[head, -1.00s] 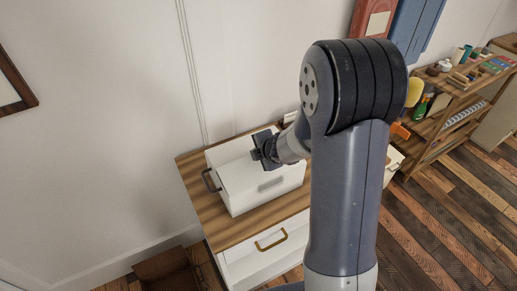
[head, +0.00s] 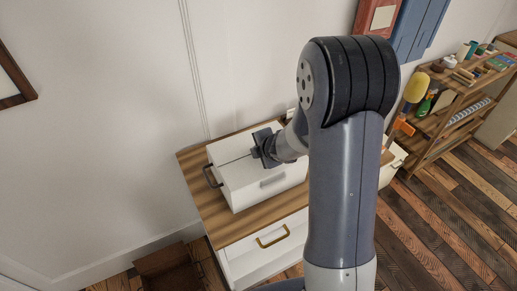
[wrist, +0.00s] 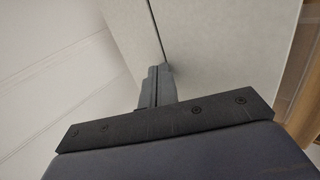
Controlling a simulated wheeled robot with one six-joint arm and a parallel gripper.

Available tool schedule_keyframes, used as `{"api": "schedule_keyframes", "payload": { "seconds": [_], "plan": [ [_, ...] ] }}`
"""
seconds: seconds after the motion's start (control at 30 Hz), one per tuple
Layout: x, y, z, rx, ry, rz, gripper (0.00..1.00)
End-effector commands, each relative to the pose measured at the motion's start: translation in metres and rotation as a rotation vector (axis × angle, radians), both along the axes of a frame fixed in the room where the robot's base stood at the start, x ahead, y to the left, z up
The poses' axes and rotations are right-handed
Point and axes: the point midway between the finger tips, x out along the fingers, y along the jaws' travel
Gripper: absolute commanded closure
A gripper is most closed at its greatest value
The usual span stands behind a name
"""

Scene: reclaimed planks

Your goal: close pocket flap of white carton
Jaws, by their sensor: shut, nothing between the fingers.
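The white carton (head: 243,192) stands on the wooden top of a cabinet in the head view. It has a dark handle on its left end and a grey plate on its front. Its top panels (head: 228,153) lie nearly flat, with a thin dark seam between them. My gripper (head: 262,149) is over the top, at the seam, and hides part of it. In the wrist view my shut, empty fingers (wrist: 157,88) point at the seam between two pale panels (wrist: 215,45). I cannot tell whether they touch.
The wooden cabinet top (head: 244,223) has a bare strip in front of the carton. A white drawer with a brass handle (head: 272,238) is below. An open brown box (head: 168,270) is on the floor at left. A loaded shelf (head: 450,100) stands at right.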

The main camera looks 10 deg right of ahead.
Motion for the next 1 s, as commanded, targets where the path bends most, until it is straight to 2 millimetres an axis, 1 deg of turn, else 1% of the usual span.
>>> {"api": "schedule_keyframes", "payload": {
  "seconds": [0.27, 0.6, 0.77, 0.87, 1.0],
  "plan": [
    [0.0, 0.0, 0.001, 0.0, 0.0, 0.0, 1.0],
    [0.0, 0.0, 0.016, 0.0, 0.0, 0.0, 1.0],
    [0.0, 0.0, 0.018, 0.0, 0.0, 0.0, 1.0],
    [0.0, 0.002, 0.024, 0.0, -0.001, 0.0, 1.0],
    [0.001, 0.009, 0.041, 0.001, -0.002, -0.001, 1.0]
  ]
}}
